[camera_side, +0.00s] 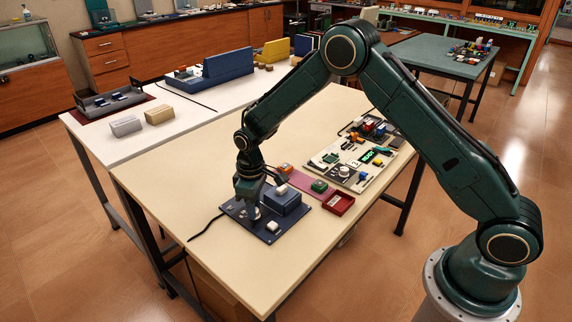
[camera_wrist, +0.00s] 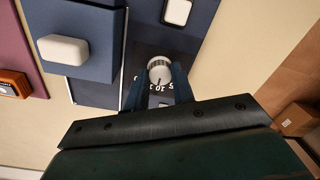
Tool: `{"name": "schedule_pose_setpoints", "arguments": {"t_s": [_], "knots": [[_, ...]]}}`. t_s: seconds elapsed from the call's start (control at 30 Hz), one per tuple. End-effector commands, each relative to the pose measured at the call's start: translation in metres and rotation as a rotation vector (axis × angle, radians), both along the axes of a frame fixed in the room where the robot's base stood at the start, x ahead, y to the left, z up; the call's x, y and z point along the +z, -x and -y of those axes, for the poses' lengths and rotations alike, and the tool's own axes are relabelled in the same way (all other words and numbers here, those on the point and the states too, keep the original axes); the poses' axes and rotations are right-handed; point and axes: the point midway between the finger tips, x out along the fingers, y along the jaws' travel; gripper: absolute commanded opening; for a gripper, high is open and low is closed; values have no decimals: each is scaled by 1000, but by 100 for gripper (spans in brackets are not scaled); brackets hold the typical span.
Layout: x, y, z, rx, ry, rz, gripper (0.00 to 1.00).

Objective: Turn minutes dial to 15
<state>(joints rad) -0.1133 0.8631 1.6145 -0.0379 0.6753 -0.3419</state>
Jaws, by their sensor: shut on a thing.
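A round white dial (camera_wrist: 160,71) with a ribbed rim and a dark pointer line sits on a dark blue panel (camera_wrist: 185,45). In the wrist view, my gripper (camera_wrist: 158,78) has its two blue fingers on either side of the dial, shut on it. The pale printed marks around the dial are partly hidden by the fingers, so I cannot read its setting. In the side view, my gripper (camera_side: 254,212) points down over the blue panel (camera_side: 252,229), and the dial is mostly hidden there.
A raised blue box (camera_side: 284,202) with a white button (camera_wrist: 63,50) stands beside the dial. Another white button (camera_wrist: 177,11) is on the panel. A red tray (camera_side: 338,203) and a board with a green display (camera_side: 367,157) lie farther along the table. The near tabletop (camera_side: 200,185) is clear.

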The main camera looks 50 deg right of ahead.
Motion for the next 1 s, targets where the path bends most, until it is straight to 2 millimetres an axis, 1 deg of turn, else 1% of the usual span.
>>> {"name": "schedule_pose_setpoints", "arguments": {"t_s": [0.2,0.4,0.6,0.93,0.97,1.0], "knots": [[1,0,0,-154,0,1,2],[2,0,0,-238,-1,1,2],[2,0,0,-268,-1,2,2],[2,0,0,-269,-1,2,2],[2,0,0,-269,-1,2,29],[2,0,0,-269,-1,2,37]]}}
